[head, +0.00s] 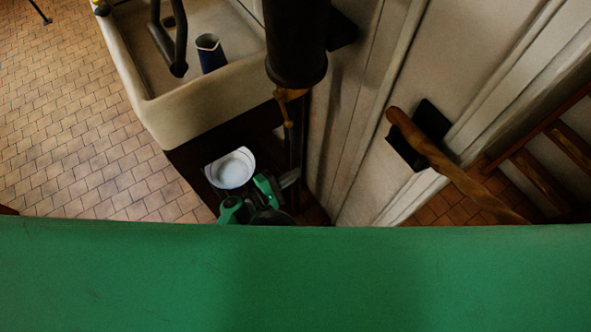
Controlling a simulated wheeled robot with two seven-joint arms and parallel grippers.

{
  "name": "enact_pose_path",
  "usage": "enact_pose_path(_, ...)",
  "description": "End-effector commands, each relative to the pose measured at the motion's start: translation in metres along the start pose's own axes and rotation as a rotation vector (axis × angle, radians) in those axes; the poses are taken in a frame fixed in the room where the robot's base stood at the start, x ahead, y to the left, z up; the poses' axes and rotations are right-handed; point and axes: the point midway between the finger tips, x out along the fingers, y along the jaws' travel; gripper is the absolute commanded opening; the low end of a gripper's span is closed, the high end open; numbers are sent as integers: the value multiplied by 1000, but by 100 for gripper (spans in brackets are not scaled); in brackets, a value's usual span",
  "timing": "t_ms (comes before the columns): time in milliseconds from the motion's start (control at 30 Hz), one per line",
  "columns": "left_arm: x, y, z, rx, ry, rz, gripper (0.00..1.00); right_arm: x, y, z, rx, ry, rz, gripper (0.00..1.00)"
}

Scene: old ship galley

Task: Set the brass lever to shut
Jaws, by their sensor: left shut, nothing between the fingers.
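The brass lever (287,108) sits below the lower end of a thick black upright pipe (296,55), beside the sink's corner. Its narrow handle points down in the picture. My left gripper (291,178) is partly in view below the lever, at the end of my green and white arm. It looks shut and empty, and is apart from the lever. Its fingertips are small and dark here, and much of the arm is hidden behind my green body. My right gripper is not in view.
A pale sink (190,105) with a black tap (170,45) and a dark blue cup (211,53) is at upper left. A wooden rail (455,172) on a black bracket crosses the right side by the pale wall (375,160). Tiled floor (65,130) is clear at left.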

Motion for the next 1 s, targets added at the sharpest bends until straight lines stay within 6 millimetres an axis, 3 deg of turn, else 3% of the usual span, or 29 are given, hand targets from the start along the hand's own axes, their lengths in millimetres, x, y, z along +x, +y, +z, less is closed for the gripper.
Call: enact_pose_path(1000, -4, 1, 3, -22, 0, -2, 0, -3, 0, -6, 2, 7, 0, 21)
